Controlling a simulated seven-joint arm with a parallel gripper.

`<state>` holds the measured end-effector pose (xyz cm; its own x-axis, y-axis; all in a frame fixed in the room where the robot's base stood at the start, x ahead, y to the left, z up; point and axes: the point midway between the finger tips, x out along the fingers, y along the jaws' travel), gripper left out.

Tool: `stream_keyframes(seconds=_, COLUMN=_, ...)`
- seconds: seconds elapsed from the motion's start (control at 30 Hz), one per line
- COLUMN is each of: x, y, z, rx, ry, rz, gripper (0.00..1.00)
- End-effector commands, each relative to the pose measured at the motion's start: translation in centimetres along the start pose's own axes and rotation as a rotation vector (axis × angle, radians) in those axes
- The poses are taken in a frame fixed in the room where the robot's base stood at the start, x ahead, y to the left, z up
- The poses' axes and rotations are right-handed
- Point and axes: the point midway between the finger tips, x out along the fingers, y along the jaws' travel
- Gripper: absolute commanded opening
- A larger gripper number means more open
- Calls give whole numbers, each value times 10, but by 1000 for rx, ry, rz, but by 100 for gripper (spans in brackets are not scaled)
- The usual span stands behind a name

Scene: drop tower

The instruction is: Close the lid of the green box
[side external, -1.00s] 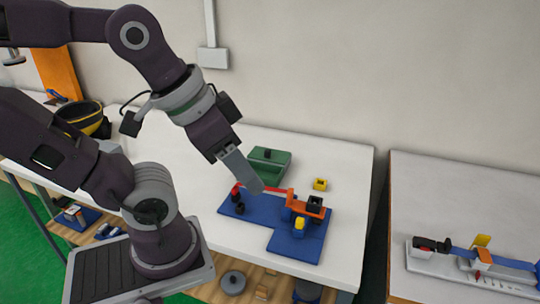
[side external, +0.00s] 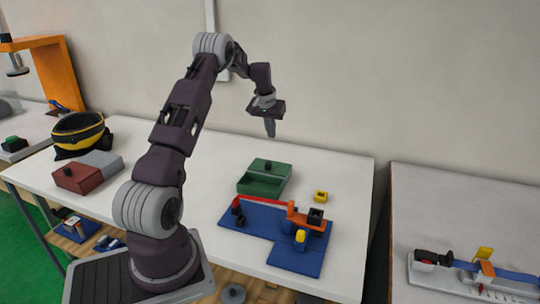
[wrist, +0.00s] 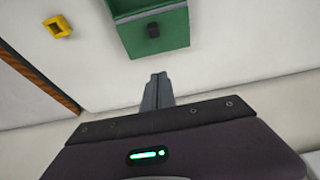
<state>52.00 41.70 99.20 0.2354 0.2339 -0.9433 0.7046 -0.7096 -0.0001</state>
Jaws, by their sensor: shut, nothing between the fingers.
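The green box (side external: 250,186) stands on the white table behind the blue base. Its lid (side external: 277,167), with a black knob (side external: 267,165), covers the rear part, and the front part is open. In the wrist view the lid (wrist: 172,34) and its black knob (wrist: 153,31) show at the top, with the open part cut off by the frame edge. My gripper (side external: 270,134) is shut and empty, pointing down in the air above and behind the box. The closed fingers (wrist: 158,79) also show in the wrist view, apart from the lid.
A blue base (side external: 292,260) with a red bar (side external: 264,200) and an orange holder (side external: 306,219) stands in front of the box. A yellow block (side external: 320,197) lies to the right. A red and grey box (side external: 75,180) stands at left. The wall rises behind the table.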

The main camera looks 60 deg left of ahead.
Motion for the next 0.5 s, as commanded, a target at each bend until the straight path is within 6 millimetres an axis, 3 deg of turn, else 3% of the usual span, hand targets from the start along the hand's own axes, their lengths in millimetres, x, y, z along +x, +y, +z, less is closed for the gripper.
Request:
stream_keyframes(seconds=0.17, x=24, y=-4, z=0, rx=-5, ry=-3, rz=-2, gripper=0)
stream_keyframes(seconds=0.5, x=99, y=-3, z=1, rx=-3, ry=-4, rz=-1, gripper=0)
